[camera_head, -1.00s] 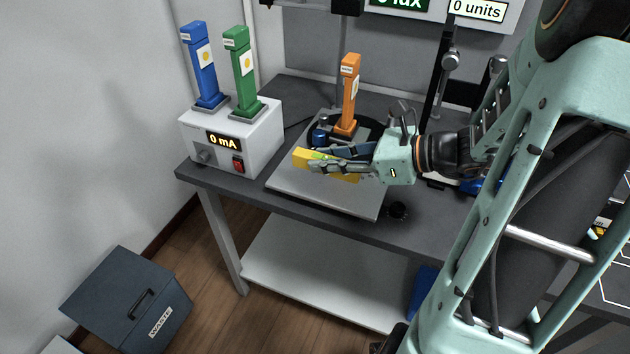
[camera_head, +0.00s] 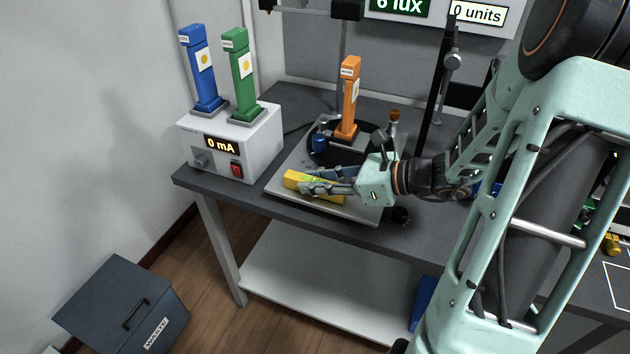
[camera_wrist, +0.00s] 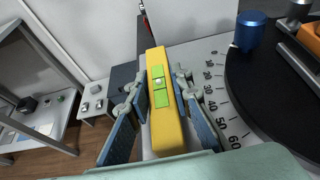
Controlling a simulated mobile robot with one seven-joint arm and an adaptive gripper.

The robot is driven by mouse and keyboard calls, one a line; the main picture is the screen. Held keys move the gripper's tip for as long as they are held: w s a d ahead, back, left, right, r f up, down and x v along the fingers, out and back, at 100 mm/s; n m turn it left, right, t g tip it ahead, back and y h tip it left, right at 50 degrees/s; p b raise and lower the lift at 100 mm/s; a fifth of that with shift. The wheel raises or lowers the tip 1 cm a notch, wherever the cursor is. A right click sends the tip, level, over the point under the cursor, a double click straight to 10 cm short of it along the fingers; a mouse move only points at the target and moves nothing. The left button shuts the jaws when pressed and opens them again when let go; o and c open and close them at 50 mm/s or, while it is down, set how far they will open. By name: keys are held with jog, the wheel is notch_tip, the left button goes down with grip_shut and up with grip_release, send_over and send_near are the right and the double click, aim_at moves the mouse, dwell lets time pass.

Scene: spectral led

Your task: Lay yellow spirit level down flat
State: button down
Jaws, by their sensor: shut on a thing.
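The yellow spirit level (camera_head: 297,181) is a yellow bar with a green vial, low over the front of the grey plate (camera_head: 283,155). It lies lengthwise and looks about level. Whether it touches the plate is not clear. My gripper (camera_head: 318,184) is around it from the right, a finger on each side. In the wrist view the level (camera_wrist: 162,125) runs between the blue-padded fingers of my gripper (camera_wrist: 160,105), its green vial facing the camera. Part of the level is hidden by the fingers in the head view.
An orange post (camera_head: 350,100) stands on a black round stage (camera_head: 375,137) behind the level. A white supply box (camera_head: 262,135) reading 0 mA holds blue (camera_head: 202,75) and green (camera_head: 241,75) posts at left. A waste bin (camera_head: 125,305) is on the floor.

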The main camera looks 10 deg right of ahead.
jog(key=c, duration=1.7)
grip_release()
jog(key=shift+c, duration=0.2)
jog(key=shift+r, duration=0.15)
jog(key=p+v, duration=0.2)
jog(key=v, duration=1)
jog(key=shift+s+p, duration=0.1)
jog(key=shift+p, duration=0.25)
